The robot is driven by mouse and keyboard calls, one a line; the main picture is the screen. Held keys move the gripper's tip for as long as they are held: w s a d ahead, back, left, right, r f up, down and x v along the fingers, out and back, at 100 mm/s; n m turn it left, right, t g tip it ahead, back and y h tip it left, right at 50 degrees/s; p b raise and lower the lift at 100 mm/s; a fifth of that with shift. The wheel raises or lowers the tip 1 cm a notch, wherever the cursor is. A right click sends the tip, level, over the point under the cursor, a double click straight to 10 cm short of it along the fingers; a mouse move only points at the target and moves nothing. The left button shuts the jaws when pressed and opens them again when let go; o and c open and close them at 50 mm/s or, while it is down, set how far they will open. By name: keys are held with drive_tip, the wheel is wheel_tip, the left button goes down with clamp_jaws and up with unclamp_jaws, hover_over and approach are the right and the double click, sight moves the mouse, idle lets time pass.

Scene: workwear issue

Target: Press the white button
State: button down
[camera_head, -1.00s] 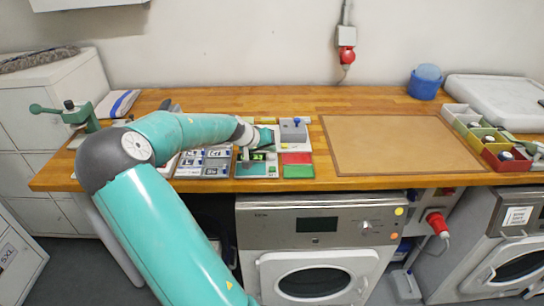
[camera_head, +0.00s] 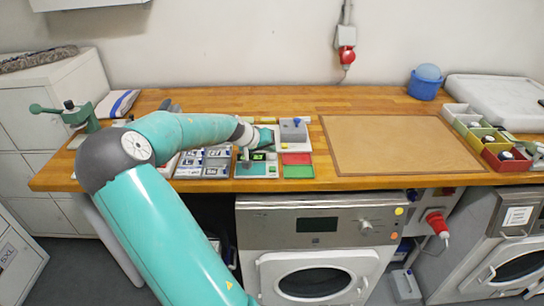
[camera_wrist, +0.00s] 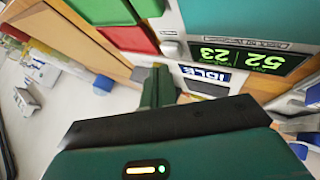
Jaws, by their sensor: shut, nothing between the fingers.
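A teal-topped device (camera_head: 257,170) with a small green-lit display (camera_head: 258,156) sits near the front edge of the wooden counter. In the wrist view, its display (camera_wrist: 236,57) shows green digits, with an IDLE label (camera_wrist: 207,75) beside it. A small pale block (camera_wrist: 170,48), which looks like the white button, sits at the device's edge near the red tray.
Red (camera_head: 296,159) and green (camera_head: 298,171) trays lie right of the device. A grey block with a blue knob (camera_head: 293,130) stands behind them. Labelled tiles (camera_head: 204,163) lie to the left. A brown board (camera_head: 400,146) covers the counter further right.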

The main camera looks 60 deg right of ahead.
sight(270, 157)
drive_tip(key=shift+f, duration=0.1)
drive_tip(key=shift+f, duration=0.35)
drive_tip(key=shift+f, duration=0.45)
idle(0.9)
drive_tip(key=shift+r, duration=0.9)
drive_tip(key=shift+r, duration=0.1)
drive_tip(key=shift+r, duration=2.4)
